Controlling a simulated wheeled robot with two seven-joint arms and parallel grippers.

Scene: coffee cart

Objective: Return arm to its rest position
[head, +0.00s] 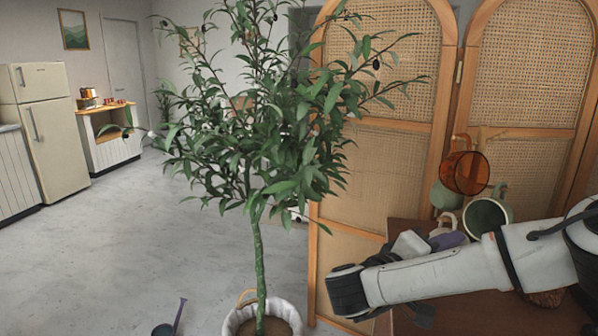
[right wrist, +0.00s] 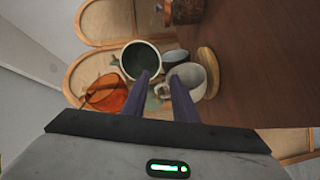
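My right arm comes in from the right in the head view and bends back at its dark joint. My right gripper (head: 450,239), with purple-grey fingers, is partly hidden behind the arm, close to the mugs. In the right wrist view the fingers of my right gripper (right wrist: 161,78) are apart. A white mug (right wrist: 190,78) is beside the right finger, its handle showing between the fingers. Whether they touch is unclear. A dark green mug (right wrist: 141,58) is just beyond the fingertips. My left arm and gripper are not in view.
An orange glass mug (head: 466,172) and the green mug (head: 488,217) show tilted above the brown table (head: 405,232). A wooden disc (right wrist: 208,70) and brown jar (right wrist: 186,10) are near the white mug. A cane screen (head: 385,180) and potted tree (head: 258,250) stand close by.

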